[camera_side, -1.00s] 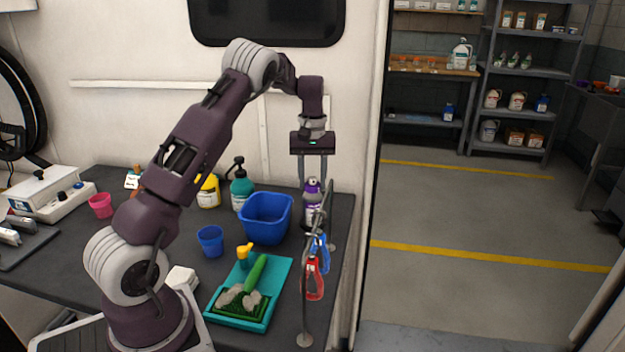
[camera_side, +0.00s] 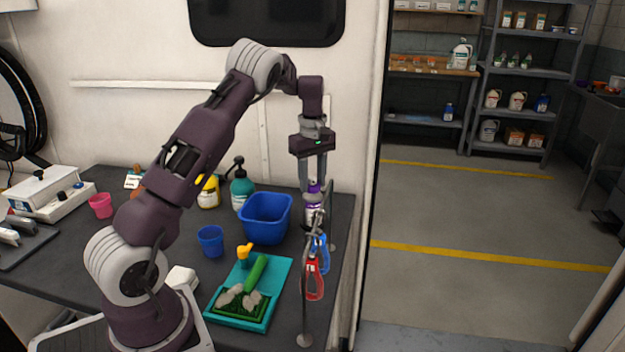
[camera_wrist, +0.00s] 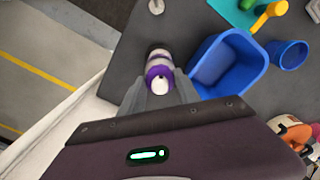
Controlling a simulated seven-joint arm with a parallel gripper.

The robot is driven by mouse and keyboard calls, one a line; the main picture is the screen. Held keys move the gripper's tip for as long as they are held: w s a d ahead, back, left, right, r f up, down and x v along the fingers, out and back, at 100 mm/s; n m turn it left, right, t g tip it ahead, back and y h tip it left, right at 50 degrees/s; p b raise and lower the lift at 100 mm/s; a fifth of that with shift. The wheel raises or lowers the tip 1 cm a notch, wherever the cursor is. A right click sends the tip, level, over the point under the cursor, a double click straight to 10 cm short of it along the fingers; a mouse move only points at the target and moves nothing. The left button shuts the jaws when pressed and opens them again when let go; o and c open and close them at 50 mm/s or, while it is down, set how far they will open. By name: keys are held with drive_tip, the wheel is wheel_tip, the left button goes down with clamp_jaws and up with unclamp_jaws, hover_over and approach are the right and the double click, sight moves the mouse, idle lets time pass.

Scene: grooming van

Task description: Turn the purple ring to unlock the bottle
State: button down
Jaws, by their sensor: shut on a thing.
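The bottle (camera_side: 312,212) stands upright near the right edge of the dark table, with a pale body and a purple ring (camera_side: 313,187) near its top. My gripper (camera_side: 313,188) points straight down over it and is shut on the purple ring, one finger on each side. In the wrist view the purple ring (camera_wrist: 159,72) and the white cap (camera_wrist: 160,83) show between the fingertips (camera_wrist: 160,80). The fingers hide part of the ring and of the bottle's upper part in the side view.
A blue tub (camera_side: 266,219) stands close left of the bottle. A blue cup (camera_side: 211,241), a teal tray (camera_side: 277,270) and a teal pump bottle (camera_side: 242,190) are farther left.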

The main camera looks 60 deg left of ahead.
drive_tip(key=shift+r, duration=0.1)
idle(0.3)
drive_tip(key=c, duration=0.9)
unclamp_jaws()
wheel_tip(320, 180, up, 7)
